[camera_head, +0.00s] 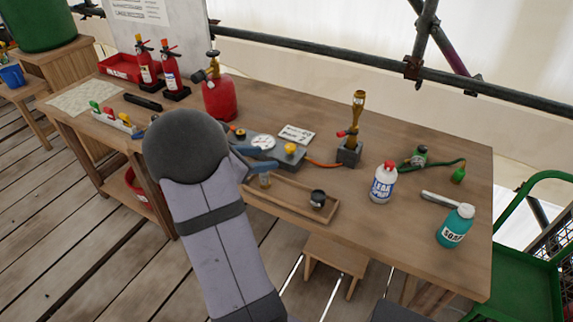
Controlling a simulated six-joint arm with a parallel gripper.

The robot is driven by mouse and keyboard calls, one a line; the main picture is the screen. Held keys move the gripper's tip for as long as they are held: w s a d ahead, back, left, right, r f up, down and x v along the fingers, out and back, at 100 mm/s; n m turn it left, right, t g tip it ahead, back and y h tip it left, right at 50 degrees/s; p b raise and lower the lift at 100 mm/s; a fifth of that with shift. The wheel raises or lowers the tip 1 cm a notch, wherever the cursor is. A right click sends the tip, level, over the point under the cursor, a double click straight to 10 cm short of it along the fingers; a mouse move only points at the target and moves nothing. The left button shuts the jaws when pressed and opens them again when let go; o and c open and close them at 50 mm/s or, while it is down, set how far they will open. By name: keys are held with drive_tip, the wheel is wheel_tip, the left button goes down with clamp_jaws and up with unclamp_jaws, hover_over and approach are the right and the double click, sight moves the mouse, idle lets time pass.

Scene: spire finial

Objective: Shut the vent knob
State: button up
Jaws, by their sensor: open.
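A small yellow knob (291,148) stands on a grey box (290,160) near the middle of the workbench; I cannot tell for certain that it is the vent knob. A round white dial (263,142) sits just left of it. My gripper (268,158) has blue fingers, open, low over the bench just left of the yellow knob, and seems apart from it. Nothing shows between the fingers. My grey arm hides part of the bench and the gripper's base.
A brass burner (357,115) with a red lever stands right of the box, joined by an orange hose (325,164). A wooden tray (285,197) with small jars lies in front. A red gas can (221,98) stands behind. Bottles (383,183) stand to the right.

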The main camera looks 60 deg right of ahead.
drive_tip(key=n+h+b, duration=0.2)
approach(290, 146)
drive_tip(key=shift+d+f, duration=0.15)
drive_tip(key=shift+f, duration=0.1)
drive_tip(key=shift+d+r, duration=0.1)
drive_tip(key=shift+d, duration=0.15)
drive_tip(key=shift+p+x, duration=0.55)
drive_tip(key=shift+x, duration=3.05)
drive_tip(key=shift+s, duration=0.1)
drive_tip(key=c, duration=1.1)
